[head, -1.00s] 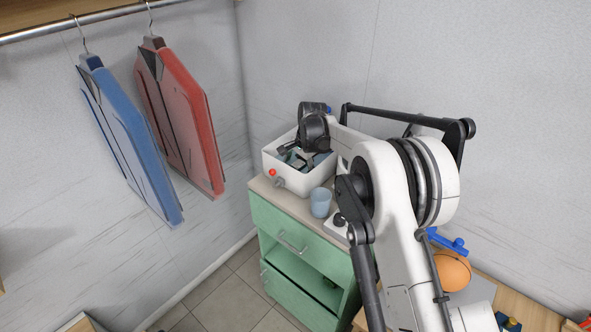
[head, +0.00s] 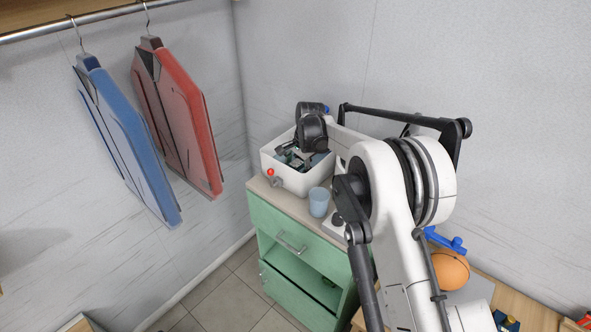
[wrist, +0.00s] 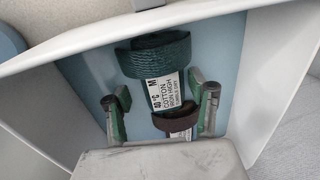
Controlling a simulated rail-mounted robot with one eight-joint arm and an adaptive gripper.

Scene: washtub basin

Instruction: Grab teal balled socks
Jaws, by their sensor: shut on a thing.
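The teal balled socks (wrist: 160,55) lie in the white basin (wrist: 278,75), seen in the wrist view as a ribbed teal roll with a white care label below it. A dark brown rolled piece (wrist: 178,123) lies nearer my palm, between the fingers. My gripper (wrist: 160,100) is down in the basin with its green-padded fingers on either side of the label, at the lower edge of the teal roll. It is shut on the teal socks, though the contact is partly hidden. In the head view the basin (head: 275,162) stands on the cabinet and my wrist hides much of its inside.
A light blue cup (head: 319,202) stands close in front of the basin on the green cabinet (head: 290,240). An orange ball (head: 451,270) and a blue toy (head: 446,241) are at right. Blue (head: 125,140) and red (head: 180,115) garments hang at left.

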